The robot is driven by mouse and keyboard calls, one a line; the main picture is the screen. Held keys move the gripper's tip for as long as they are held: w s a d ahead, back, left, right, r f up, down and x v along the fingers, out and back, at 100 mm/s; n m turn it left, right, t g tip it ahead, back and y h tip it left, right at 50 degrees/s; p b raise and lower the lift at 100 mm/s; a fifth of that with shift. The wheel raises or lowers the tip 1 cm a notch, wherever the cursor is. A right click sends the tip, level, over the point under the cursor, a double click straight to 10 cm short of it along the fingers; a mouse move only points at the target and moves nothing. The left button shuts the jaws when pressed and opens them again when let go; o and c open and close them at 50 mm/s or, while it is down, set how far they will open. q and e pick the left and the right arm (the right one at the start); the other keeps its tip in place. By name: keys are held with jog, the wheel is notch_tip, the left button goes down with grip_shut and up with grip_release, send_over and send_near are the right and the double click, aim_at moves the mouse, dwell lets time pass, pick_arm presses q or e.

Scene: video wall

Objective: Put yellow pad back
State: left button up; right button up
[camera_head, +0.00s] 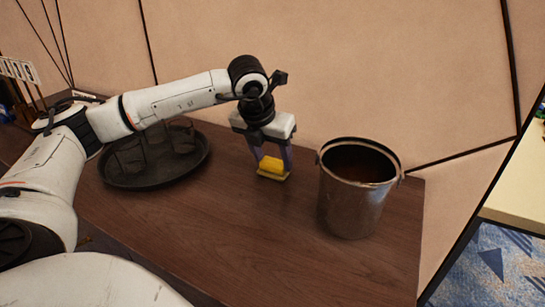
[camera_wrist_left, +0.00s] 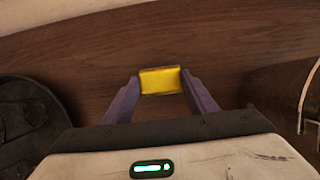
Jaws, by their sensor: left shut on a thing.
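The yellow pad (camera_head: 272,167) is a small block held between the fingertips of my left gripper (camera_head: 271,163). It shows in the head view between the tray and the bucket, over the brown wooden table. The left gripper points down and is shut on the pad. In the left wrist view the pad (camera_wrist_left: 161,80) sits between the two purple-grey fingers (camera_wrist_left: 161,92), with wood behind it. I cannot tell whether the pad touches the table. My right gripper is not in view.
A dark round tray (camera_head: 150,183) with several glasses (camera_head: 157,147) stands left of the gripper. A metal bucket (camera_head: 351,205) stands to the right, near the table's right end. The front of the wooden table (camera_head: 250,245) is clear. A beige wall (camera_head: 350,70) rises behind.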

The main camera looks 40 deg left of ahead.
pick_arm(q)
jog(key=o, duration=1)
jog(key=shift+r+p, duration=0.2)
jog(key=shift+p, duration=0.15)
jog(key=v, duration=1.2)
jog(key=shift+f, duration=0.1)
